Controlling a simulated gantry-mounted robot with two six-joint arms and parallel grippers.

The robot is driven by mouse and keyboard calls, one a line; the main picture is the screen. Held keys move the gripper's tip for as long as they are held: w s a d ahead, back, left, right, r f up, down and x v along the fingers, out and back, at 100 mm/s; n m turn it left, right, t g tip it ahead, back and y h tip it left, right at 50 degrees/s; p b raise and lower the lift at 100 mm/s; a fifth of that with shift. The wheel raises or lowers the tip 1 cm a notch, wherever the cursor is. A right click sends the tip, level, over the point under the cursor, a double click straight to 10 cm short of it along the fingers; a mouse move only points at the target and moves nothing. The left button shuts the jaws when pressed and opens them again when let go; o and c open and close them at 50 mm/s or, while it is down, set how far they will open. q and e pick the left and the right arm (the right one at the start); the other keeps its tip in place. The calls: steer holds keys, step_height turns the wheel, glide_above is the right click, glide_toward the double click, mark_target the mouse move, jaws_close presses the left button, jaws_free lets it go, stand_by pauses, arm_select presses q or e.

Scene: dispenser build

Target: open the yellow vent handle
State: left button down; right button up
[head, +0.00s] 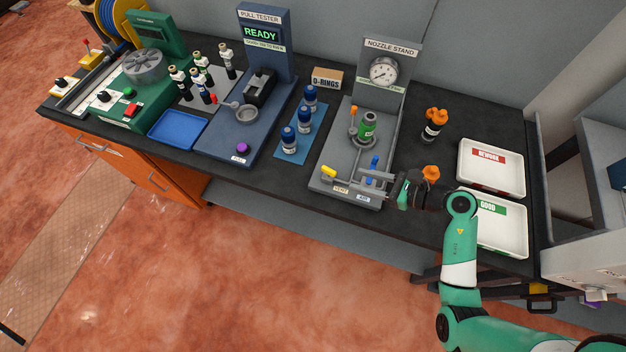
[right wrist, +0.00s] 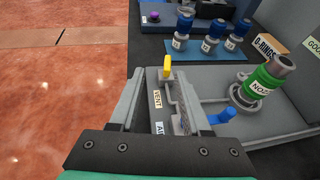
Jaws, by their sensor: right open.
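The yellow vent handle (head: 328,172) is at the front left of the grey nozzle stand (head: 337,150), above the VENT label. It also shows in the right wrist view (right wrist: 167,67), just beyond the fingertips and roughly in line with the gap between them. My right gripper (head: 362,178) is open and empty, reaching in from the right over the stand's front edge. Its fingers (right wrist: 157,85) show apart in the wrist view, with no visible contact with the yellow handle. My left gripper is not in view.
A green-banded part (head: 368,127) sits on the stand behind, below the gauge (head: 383,71). Orange-topped bottles (head: 433,128) stand to the right. Blue-capped bottles (head: 289,140) stand left of the stand.

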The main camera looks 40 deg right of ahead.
mark_target(331, 171)
steer(key=shift+m+h, duration=0.3)
steer(key=b+x, duration=0.1)
steer(key=x, duration=0.2)
steer(key=d+f+b+x, duration=0.1)
steer(key=x, duration=0.3)
steer(key=b+x, duration=0.1)
steer(key=x, duration=0.3)
steer(key=shift+s+d+f, duration=0.2)
steer(key=shift+f, duration=0.1)
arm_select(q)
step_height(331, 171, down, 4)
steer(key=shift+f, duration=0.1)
arm_select(e)
jaws_close()
